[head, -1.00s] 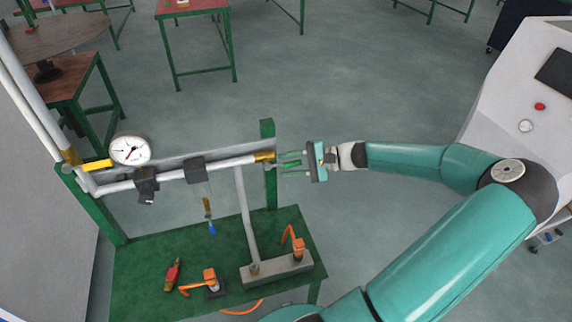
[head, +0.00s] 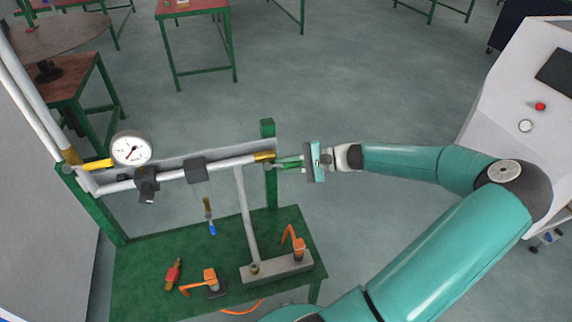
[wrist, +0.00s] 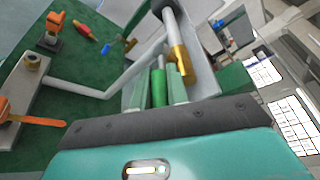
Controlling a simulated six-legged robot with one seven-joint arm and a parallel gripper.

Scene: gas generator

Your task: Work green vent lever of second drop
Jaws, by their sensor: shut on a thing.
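The green vent lever (wrist: 158,88) shows between the two fingers of my gripper (wrist: 168,85) in the wrist view. My gripper (head: 286,162) is shut on it, just right of the pipe's brass end (head: 264,156). The brass end also shows in the wrist view (wrist: 180,62). In the head view the fingers largely hide the lever. The white horizontal pipe (head: 225,166) runs left from the brass end along the green frame.
A pressure gauge (head: 131,149) and a yellow lever (head: 97,164) are at the pipe's left end. Below, the green bench (head: 150,255) holds orange-handled tools (head: 209,279) and a red tool (head: 173,275). A grey console (head: 525,110) stands right.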

